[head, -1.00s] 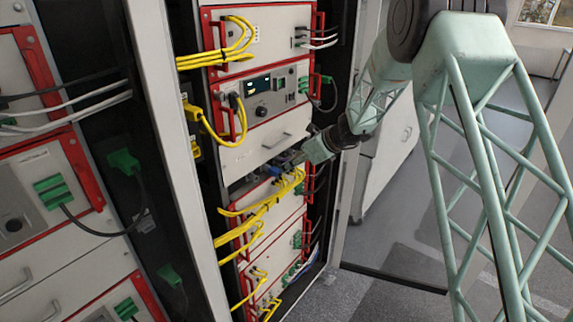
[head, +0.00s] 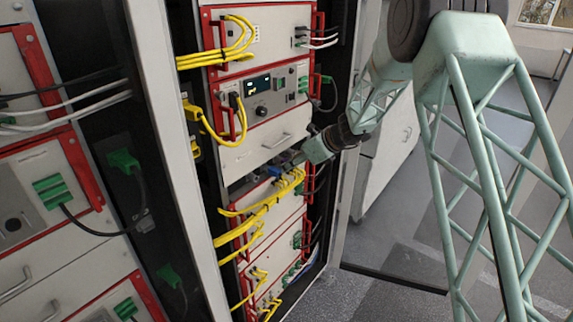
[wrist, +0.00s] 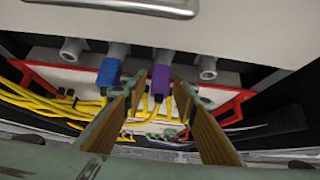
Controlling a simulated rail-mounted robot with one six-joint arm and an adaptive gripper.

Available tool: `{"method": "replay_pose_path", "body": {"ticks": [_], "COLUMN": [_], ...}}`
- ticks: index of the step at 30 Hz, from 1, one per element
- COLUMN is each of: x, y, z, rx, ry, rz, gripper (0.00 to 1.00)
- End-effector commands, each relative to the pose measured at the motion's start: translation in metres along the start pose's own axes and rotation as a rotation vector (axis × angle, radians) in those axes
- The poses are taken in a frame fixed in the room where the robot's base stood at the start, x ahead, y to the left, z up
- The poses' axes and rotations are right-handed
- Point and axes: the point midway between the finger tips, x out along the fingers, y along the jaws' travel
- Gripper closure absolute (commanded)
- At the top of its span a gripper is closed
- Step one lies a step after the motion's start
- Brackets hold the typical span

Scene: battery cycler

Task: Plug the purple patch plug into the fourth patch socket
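In the wrist view, a row of grey round patch sockets hangs under a white panel. The purple patch plug (wrist: 161,80) is at the third socket from the left (wrist: 164,56), its cable trailing down and away. The rightmost, fourth socket (wrist: 208,69) is empty. My gripper (wrist: 159,92) is open, with one finger on each side of the purple plug. A narrow gap seems to show beside the plug, so I see no firm grip. In the head view my gripper (head: 297,158) is at the cabinet front; the purple plug cannot be made out there.
A blue plug (wrist: 108,73) sits at the second socket, left of my gripper. The leftmost socket (wrist: 72,50) is empty. Yellow cables (head: 262,208) hang in a bundle just below. A drawer handle (wrist: 150,7) and red rack handles stand close around.

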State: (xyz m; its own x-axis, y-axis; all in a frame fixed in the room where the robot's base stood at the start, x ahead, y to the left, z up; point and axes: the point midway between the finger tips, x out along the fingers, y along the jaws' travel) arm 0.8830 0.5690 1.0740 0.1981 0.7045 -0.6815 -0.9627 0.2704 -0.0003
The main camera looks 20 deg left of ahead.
Motion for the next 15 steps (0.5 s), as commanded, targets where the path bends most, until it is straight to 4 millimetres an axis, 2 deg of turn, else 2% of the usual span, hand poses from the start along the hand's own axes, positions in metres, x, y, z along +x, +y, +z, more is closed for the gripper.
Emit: {"method": "replay_pose_path", "body": {"ticks": [1, 5, 15], "x": [0.0, 0.0, -0.0012], "y": [0.0, 0.0, -0.0002], "z": [0.0, 0.0, -0.0013], "rx": [0.0, 0.0, 0.0], "ry": [0.0, 0.0, 0.0], "rz": [0.0, 0.0, 0.0], "gripper": [0.79, 0.91, 0.91]}}
